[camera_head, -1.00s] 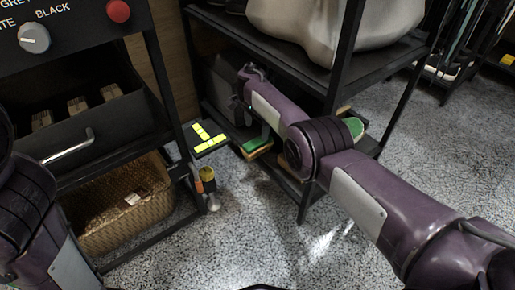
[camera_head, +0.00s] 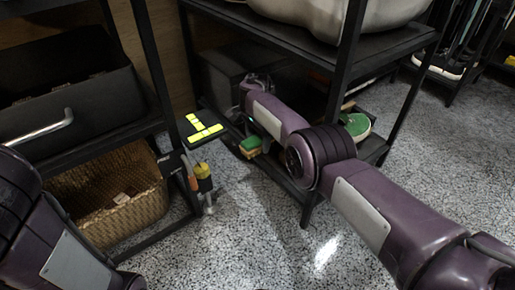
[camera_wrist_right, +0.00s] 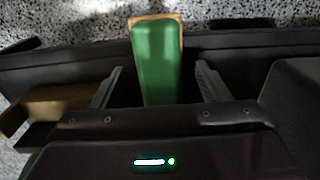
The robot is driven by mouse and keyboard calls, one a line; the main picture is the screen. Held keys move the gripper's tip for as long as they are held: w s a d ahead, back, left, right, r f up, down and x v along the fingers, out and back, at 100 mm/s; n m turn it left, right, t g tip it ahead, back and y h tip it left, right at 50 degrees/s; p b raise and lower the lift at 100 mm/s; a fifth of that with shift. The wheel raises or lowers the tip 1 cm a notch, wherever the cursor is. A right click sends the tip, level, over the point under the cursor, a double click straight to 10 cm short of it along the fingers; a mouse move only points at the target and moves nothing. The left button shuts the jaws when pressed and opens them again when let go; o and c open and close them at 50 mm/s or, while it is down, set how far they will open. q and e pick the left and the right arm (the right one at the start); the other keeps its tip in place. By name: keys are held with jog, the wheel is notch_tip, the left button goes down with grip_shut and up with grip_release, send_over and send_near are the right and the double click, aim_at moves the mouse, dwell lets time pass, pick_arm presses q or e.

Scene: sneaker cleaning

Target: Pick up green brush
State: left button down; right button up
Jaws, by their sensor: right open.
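The green brush (camera_head: 250,147), green on a tan block, lies at the edge of the rack's low shelf in the head view. My right arm reaches in from the right and partly covers that area. In the right wrist view the brush (camera_wrist_right: 157,58) points away, green side facing the camera, between the two spread fingers of my right gripper (camera_wrist_right: 158,86). Gaps show on both sides of it, and the gripper is open. In the head view my right gripper (camera_head: 258,82) is dim and hard to make out. My left arm shows at lower left; its gripper is out of frame.
Another green-topped object (camera_head: 356,126) lies on the low shelf to the right. A wicker basket (camera_head: 112,190) sits under the black cabinet at left. Rack posts (camera_head: 343,70) stand close to my right arm. A tan block (camera_wrist_right: 45,108) lies left of the fingers. Speckled floor is clear in front.

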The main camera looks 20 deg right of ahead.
jog(key=shift+r, duration=0.1)
jog(key=c, duration=1.1)
